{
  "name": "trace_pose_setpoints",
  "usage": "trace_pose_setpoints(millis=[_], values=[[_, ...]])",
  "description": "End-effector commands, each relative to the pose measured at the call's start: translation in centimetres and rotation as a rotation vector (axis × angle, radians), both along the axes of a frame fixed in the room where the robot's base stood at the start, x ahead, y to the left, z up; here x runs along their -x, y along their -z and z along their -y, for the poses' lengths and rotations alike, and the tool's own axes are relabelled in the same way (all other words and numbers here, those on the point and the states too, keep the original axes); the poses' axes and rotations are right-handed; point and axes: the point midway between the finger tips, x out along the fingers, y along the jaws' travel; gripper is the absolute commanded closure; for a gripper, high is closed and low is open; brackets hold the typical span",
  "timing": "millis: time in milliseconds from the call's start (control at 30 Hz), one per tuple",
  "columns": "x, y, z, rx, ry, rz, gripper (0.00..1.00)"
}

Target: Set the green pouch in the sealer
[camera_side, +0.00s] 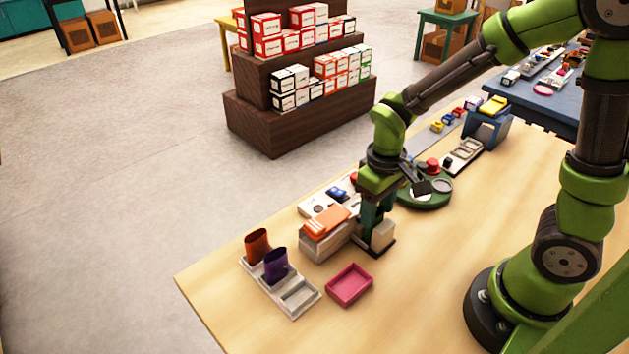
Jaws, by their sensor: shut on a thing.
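My gripper (374,214) points down over the table, with a dark green shape at its fingers that I take to be the green pouch (371,222). It is partly hidden and hard to separate from the fingers. Right beside and below it is a cream block on a dark base (383,236), which may be the sealer; I cannot tell whether the pouch is inside it or only next to it. A pale rack (298,295) at the table's near left holds an orange-brown pouch (257,245) and a purple pouch (276,264) upright; its right place is empty.
A pink tray (349,285) lies in front of the gripper. A grey box with orange packets (327,222) stands close to its left. A round green stand (427,194) with small items is behind to the right. The table's right front is clear.

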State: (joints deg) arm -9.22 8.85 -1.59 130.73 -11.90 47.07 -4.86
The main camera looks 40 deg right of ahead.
Motion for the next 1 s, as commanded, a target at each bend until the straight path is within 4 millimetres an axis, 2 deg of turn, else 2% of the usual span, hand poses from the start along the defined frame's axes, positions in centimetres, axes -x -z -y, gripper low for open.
trace_pose_setpoints(millis=[267,300,467,667,800,1000], values=[[-0.01,0.02,0.00,0.000,0.000,0.001,0.92],[-0.01,0.01,0.00,0.000,0.000,0.001,0.44],[-0.01,0.01,0.00,0.000,0.000,0.001,0.19],[-0.02,0.00,-0.01,0.000,0.000,0.001,0.18],[-0.01,0.01,0.00,0.000,0.000,0.001,0.00],[-0.01,-0.01,-0.01,0.000,0.000,0.001,0.00]])
